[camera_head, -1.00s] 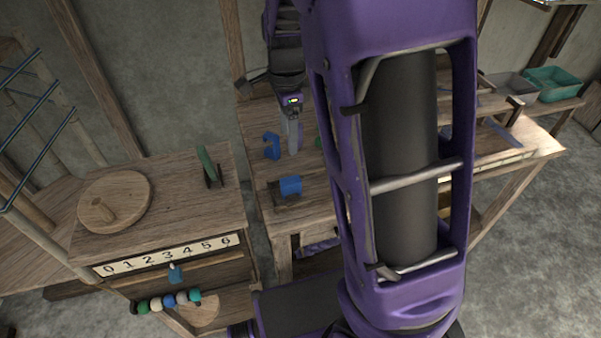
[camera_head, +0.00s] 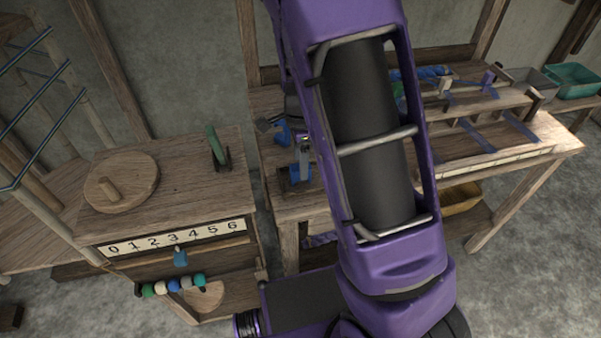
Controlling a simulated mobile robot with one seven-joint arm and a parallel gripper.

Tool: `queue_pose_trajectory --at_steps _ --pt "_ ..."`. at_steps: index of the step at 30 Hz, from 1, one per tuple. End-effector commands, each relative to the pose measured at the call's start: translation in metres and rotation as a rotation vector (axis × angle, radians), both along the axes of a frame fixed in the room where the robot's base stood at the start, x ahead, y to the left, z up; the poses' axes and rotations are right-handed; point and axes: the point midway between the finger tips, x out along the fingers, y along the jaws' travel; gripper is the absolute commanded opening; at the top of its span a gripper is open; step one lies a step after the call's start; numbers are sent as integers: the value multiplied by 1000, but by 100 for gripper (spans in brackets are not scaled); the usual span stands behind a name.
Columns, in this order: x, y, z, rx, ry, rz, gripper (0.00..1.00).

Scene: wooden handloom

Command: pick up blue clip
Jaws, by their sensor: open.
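Two blue pieces are on the wooden bench near my gripper. One blue clip-like piece (camera_head: 283,134) stands toward the back. Another blue piece (camera_head: 299,173) is nearer the front edge, by a small dark block. I cannot tell which is the clip meant. My gripper (camera_head: 303,170) points down over the bench, open, close to the front blue piece in the picture. My arm hides part of it, and I cannot tell whether they touch.
On the left bench are a round wooden disc (camera_head: 121,182) and a green piece on a stand (camera_head: 216,146). Coloured balls (camera_head: 172,286) are below. At right are a slotted rack (camera_head: 480,138), a teal bin (camera_head: 573,78) and a yellow bin (camera_head: 461,199).

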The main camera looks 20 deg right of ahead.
Motion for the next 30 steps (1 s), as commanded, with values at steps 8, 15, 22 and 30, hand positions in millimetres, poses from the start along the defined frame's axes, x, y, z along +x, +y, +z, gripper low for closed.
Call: queue_pose_trajectory --at_steps 8,15,22,30 --pt "2 -1 -40 -1 2 0 70" --pt "3 -1 -40 -1 0 0 66" --pt "3 -1 -40 -1 0 0 25" --pt "3 -1 -40 -1 0 0 0"
